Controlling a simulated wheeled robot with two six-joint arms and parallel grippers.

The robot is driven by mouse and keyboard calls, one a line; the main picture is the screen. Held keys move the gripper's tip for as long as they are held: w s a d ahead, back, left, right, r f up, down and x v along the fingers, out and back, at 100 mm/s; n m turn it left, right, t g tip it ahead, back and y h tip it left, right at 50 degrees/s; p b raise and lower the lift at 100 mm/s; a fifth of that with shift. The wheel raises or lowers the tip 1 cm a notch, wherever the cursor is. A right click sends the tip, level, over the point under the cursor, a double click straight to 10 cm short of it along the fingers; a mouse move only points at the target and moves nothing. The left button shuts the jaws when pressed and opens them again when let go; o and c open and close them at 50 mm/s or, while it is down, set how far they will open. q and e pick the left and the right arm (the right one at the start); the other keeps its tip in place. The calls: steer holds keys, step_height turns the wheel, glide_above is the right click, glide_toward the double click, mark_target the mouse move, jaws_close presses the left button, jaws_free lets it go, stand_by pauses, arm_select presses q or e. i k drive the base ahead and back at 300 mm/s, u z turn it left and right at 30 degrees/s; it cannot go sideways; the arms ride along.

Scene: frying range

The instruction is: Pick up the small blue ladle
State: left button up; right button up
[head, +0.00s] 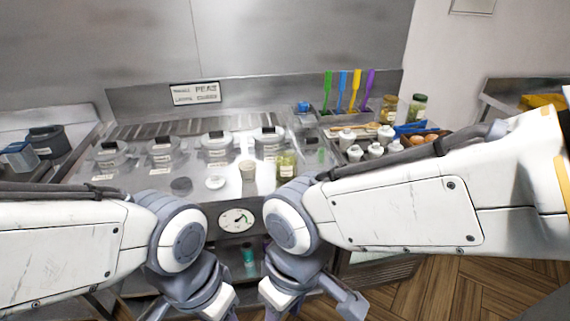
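A blue upright handle (342,90) stands among green, yellow and purple ones in a holder at the back right of the counter. Its lower end is hidden in the holder, so I cannot tell if it is the small blue ladle. My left gripper (215,306) and my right gripper (308,302) are low at the bottom edge, in front of the counter and far from the handles. Both are cut off by the frame, and their fingertips do not show. I see nothing held in them.
Several lidded grey pots (216,148) sit in the steel counter. A jar of green pickles (286,165) and a beige cup (248,170) stand near its front. White bottles (385,136) and spice jars (416,107) crowd the right side. A gauge (236,219) is on the front panel.

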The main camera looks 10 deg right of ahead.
mark_target(343, 77)
steer(key=k, duration=0.45)
steer(key=z, duration=1.15)
steer(key=i, duration=1.65)
steer(key=u, duration=1.05)
steer(key=i, duration=0.5)
steer(key=u, duration=0.6)
